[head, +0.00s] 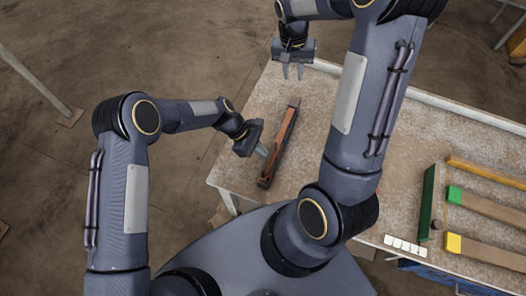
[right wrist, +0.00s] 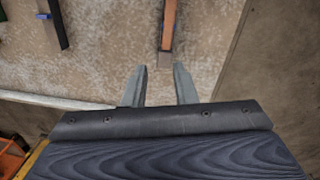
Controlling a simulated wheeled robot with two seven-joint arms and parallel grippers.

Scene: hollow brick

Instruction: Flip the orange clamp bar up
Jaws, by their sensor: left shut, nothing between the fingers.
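The orange clamp bar (head: 280,143) lies low along a dark narrow base on the table, running from upper right to lower left. It also shows in the right wrist view (right wrist: 169,22), with a grey-brown end piece just ahead of the fingertips. My left gripper (head: 262,151) is shut and empty, with its tips close to the left side of the bar's lower half. I cannot tell whether they touch it. My right gripper (head: 293,74) is open and empty beyond the bar's far end, and its spread fingers show in the right wrist view (right wrist: 159,72).
The speckled table (head: 235,165) has free room left of the bar. My right arm covers its middle. At right are a green upright board (head: 427,203), an orange-yellow strip (head: 485,172) and green- and yellow-ended bars (head: 490,203). White tiles (head: 405,246) lie at the front edge.

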